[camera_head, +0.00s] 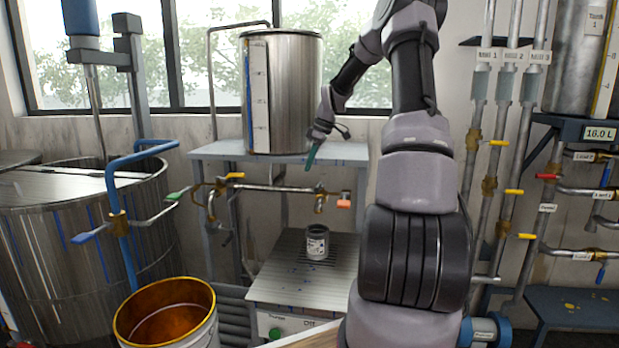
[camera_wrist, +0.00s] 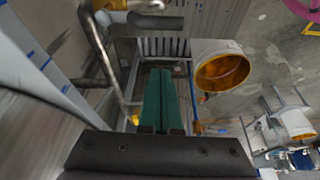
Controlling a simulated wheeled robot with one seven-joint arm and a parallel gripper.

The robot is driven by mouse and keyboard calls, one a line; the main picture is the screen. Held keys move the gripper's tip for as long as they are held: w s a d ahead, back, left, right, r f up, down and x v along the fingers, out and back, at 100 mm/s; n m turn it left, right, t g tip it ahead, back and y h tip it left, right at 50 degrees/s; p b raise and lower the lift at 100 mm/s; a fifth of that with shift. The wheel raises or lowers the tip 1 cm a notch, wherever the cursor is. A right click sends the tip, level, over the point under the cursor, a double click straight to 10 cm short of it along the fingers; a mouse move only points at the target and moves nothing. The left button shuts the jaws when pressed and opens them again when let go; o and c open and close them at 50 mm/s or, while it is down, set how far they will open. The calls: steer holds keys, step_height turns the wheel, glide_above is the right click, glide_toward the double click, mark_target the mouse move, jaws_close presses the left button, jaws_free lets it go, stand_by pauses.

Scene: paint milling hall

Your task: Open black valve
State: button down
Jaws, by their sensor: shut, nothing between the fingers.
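My gripper (camera_head: 311,157) hangs in front of the steel tank, with its green fingers pointing down. In the wrist view its fingers (camera_wrist: 159,75) lie side by side, shut and empty. I cannot make out a clearly black valve handle in the head view. Handles on the pipework near my gripper are yellow (camera_head: 235,175), green (camera_head: 178,194) and orange (camera_head: 343,204). In the wrist view a dark grey rounded part (camera_wrist: 157,22) lies beyond the fingertips; I cannot tell whether it is a valve handle. My gripper touches no valve.
A steel tank (camera_head: 284,95) stands on a grey stand (camera_head: 220,150). A small can (camera_head: 317,242) sits on a ribbed plate below. An orange-lined bucket (camera_head: 168,285) stands at front left. Pipes with yellow handles (camera_head: 513,192) and a red handle (camera_head: 547,176) line the right wall.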

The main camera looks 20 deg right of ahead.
steer(key=v, duration=0.5)
steer(key=shift+w, duration=0.1)
stand_by(0.3)
steer(key=s+a+r+m+t+h, duration=0.1)
steer(key=s+a+r+m, duration=0.2)
steer(key=s+a+r, duration=0.4)
steer(key=s+a+r+m+h, duration=0.1)
steer(key=s+a+r+m, duration=0.25)
steer(key=s+a, duration=0.4)
steer(key=s+a+r+m+t+y, duration=0.1)
steer(key=s+m, duration=0.7)
steer(key=s, duration=1.2)
steer(key=shift+s+a+r+t, duration=0.25)
steer(key=shift+a+r+t, duration=0.35)
steer(key=shift+a+t, duration=0.55)
